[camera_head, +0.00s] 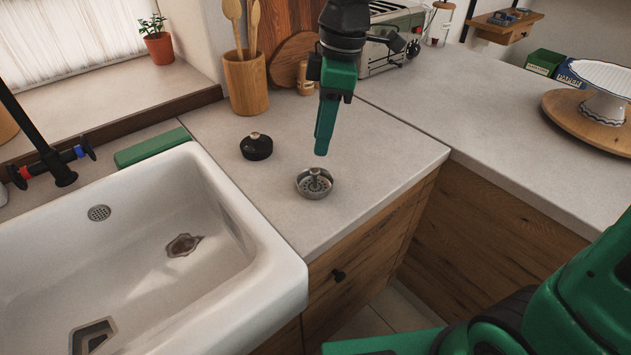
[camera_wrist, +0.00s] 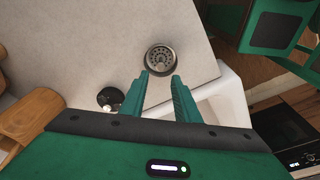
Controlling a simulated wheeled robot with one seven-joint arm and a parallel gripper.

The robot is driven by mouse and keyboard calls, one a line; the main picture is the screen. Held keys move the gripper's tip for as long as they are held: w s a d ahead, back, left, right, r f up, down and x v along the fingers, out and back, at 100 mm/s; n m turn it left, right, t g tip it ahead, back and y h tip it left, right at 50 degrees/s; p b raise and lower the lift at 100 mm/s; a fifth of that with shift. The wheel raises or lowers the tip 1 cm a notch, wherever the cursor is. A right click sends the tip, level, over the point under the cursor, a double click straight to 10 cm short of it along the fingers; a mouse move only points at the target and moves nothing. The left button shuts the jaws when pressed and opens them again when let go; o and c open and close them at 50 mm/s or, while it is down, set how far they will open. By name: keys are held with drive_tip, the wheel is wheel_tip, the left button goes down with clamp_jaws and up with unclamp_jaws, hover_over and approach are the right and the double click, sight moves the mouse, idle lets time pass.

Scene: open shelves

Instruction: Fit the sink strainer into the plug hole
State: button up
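The sink strainer (camera_head: 314,184), a small round metal cup with holes and a centre post, sits on the grey counter right of the sink. It also shows in the wrist view (camera_wrist: 160,59). My gripper (camera_head: 321,152) points down above the strainer, apart from it. In the wrist view its two green fingers (camera_wrist: 160,74) are spread with nothing between them, and the strainer lies just beyond their tips. The white sink (camera_head: 245,225) has a brown-edged opening or mark (camera_head: 184,245) and a dark, squarish metal-edged recess (camera_head: 93,335); I cannot tell which is the plug hole.
A black round object with a knob (camera_head: 257,148) stands close left of the strainer. A wooden utensil pot (camera_head: 246,85) and a toaster (camera_head: 385,45) stand behind. A dark tap (camera_head: 50,160) rises at the sink's left. The counter in front of the strainer is clear.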

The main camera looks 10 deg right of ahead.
sight(316, 169)
drive_tip(key=shift+w+a+f, duration=0.1)
drive_tip(key=shift+a+f, duration=0.1)
drive_tip(key=shift+f, duration=1.25)
drive_tip(key=shift+a+f, duration=0.15)
drive_tip(key=shift+f, duration=1.3)
drive_tip(key=shift+w+a+f, duration=0.1)
drive_tip(key=shift+a+f, duration=0.1)
drive_tip(key=shift+f, duration=1.25)
clamp_jaws()
